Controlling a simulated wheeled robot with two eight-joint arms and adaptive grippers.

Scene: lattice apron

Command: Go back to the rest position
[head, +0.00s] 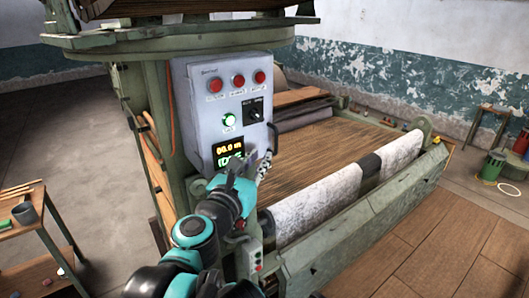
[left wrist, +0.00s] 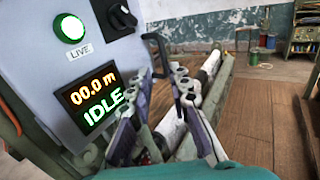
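My left gripper (head: 252,167) is in front of the lower part of a grey control box (head: 195,119) in the head view, beside its display (head: 228,151). In the left wrist view, the left gripper's two fingers (left wrist: 166,78) stand apart with nothing between them. The display also shows in the left wrist view (left wrist: 90,102) and reads 00.0 m and IDLE. Above it a green button (left wrist: 69,28) labelled LIVE is lit. A dark handle (left wrist: 157,52) on the box edge is just beyond the fingers. My right gripper is not in view.
Behind the box is a green machine frame (head: 345,235) with a pale cloth roll (head: 315,203) and a brown slatted bed (head: 320,145). A wooden side table (head: 22,218) stands at left. A stool (head: 487,122) and green bin (head: 493,166) are at right. The wooden floor (head: 430,255) front right is clear.

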